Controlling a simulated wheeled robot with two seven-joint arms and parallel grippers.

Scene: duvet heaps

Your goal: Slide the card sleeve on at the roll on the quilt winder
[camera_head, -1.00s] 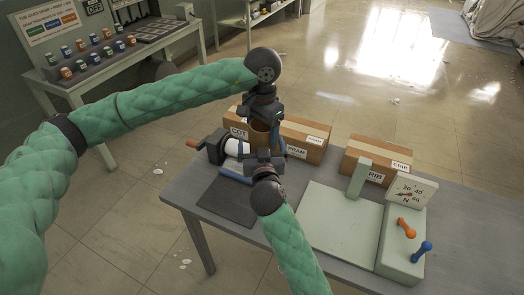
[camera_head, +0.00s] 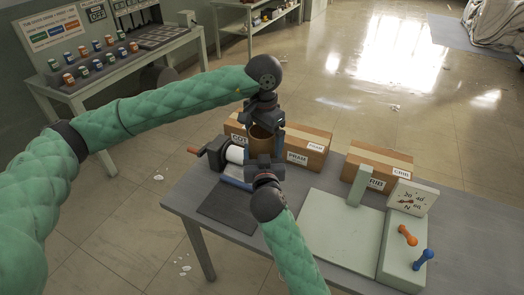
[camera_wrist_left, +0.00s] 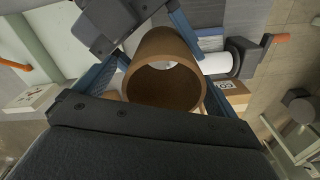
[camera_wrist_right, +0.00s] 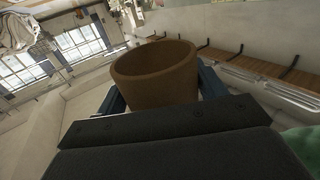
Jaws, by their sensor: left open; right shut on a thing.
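The card sleeve (camera_head: 262,142) is a short brown open tube. My right gripper (camera_head: 265,160) is shut on it from the near side and holds it off the table, to the right of the winder (camera_head: 217,151). The white roll (camera_head: 235,154) on the winder lies close to the sleeve; whether they touch is unclear. My left gripper (camera_head: 264,128) is open above, its blue fingers on both sides of the sleeve. The left wrist view looks into the sleeve's mouth (camera_wrist_left: 165,82), with part of the white roll (camera_wrist_left: 216,63) behind it. The sleeve also shows in the right wrist view (camera_wrist_right: 155,75).
Cardboard boxes (camera_head: 306,143) (camera_head: 380,160) stand along the table's back. A pale green flat plate (camera_head: 335,232) with a post and a dial box (camera_head: 411,197) fills the right. A dark mat (camera_head: 228,208) lies in front of the winder. Orange and blue handles stand at the right.

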